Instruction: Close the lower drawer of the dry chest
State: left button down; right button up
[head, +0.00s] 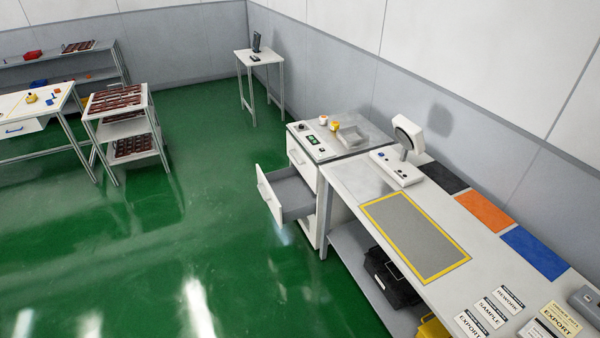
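The dry chest (309,229) is a white cabinet standing at the far end of the long workbench. Its lower drawer (266,198) is pulled well out toward the left, over the green floor. The drawer has a white front with a handle, and its grey inside looks empty. The upper drawer (297,155) above it appears shut. Neither of my grippers is in the head view, so nothing of mine is seen touching the drawer.
The workbench (345,187) runs along the right, with a yellow-bordered grey mat (415,235) on top and a black crate (388,278) below. A tray rack (122,130) stands at the left. The green floor (190,240) before the drawer is clear.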

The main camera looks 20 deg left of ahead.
aim_at(290, 198)
jog(key=u, duration=0.35)
jog(key=i, duration=0.3)
jog(key=u, duration=1.2)
jog(key=i, duration=1.05)
jog(key=u, duration=0.4)
jog(key=i, duration=1.25)
jog(key=z, duration=1.35)
jog(key=i, duration=0.9)
jog(key=z, duration=0.95)
